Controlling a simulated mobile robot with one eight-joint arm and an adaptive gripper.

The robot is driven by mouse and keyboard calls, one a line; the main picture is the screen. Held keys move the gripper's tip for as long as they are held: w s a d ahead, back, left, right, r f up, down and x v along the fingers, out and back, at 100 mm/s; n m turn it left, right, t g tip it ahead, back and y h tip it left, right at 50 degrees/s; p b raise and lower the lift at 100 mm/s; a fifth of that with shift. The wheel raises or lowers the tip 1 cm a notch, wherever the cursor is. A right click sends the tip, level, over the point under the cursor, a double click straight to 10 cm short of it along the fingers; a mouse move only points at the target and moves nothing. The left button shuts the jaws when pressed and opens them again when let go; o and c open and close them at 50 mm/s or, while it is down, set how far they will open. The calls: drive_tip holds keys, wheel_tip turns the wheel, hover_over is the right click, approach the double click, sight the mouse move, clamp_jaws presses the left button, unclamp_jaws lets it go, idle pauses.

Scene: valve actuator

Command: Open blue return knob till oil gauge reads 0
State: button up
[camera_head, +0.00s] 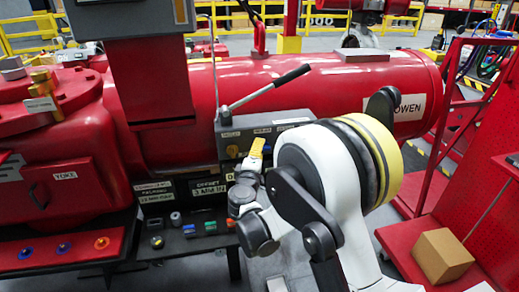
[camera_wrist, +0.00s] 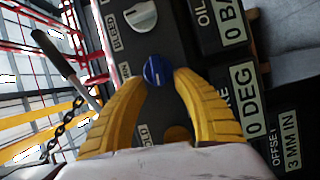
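The blue knob (camera_wrist: 157,70) sits on the dark panel in the wrist view, between the tips of my gripper's yellow fingers (camera_wrist: 160,80). The fingers are spread on both sides of it; I cannot tell whether they touch it. In the head view my gripper (camera_head: 257,150) is at the dark control box, and I cannot make out the blue knob there. The oil display (camera_wrist: 233,22) is cut off by the wrist view's edge; its visible part reads "0 BA".
A silver knob (camera_wrist: 141,16) marked BLEED is just above the blue knob. A lever handle (camera_head: 268,88) rises from the box, with a chain (camera_wrist: 68,125) beside it in the wrist view. The red actuator body (camera_head: 290,85) stands behind. A cardboard box (camera_head: 441,256) sits on the red cart at right.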

drive_tip(key=s+a, duration=0.1)
drive_tip(key=s, duration=1)
drive_tip(key=shift+r, duration=0.25)
drive_tip(key=shift+s+a, duration=0.1)
drive_tip(key=s+d+r+m+g+h, duration=0.1)
drive_tip(key=s+d+r+m+g, duration=0.15)
drive_tip(key=d, duration=0.45)
drive_tip(key=s+d+r+m+g, duration=0.1)
drive_tip(key=s+d+m+g, duration=0.15)
drive_tip(key=d, duration=0.45)
drive_tip(key=s+d+r+m+g+h, duration=0.1)
drive_tip(key=s+d+m+g, duration=0.2)
drive_tip(key=d, duration=0.4)
drive_tip(key=s+d+m+g+y, duration=0.1)
drive_tip(key=s+d+m+y, duration=0.1)
drive_tip(key=s, duration=0.7)
drive_tip(key=s+d+f+m+g+y, duration=0.1)
drive_tip(key=s+m, duration=0.4)
drive_tip(key=s, duration=0.5)
drive_tip(key=shift+d+f+m+g+y, duration=0.3)
drive_tip(key=shift+d+y, duration=0.05)
drive_tip(key=shift+y, duration=0.05)
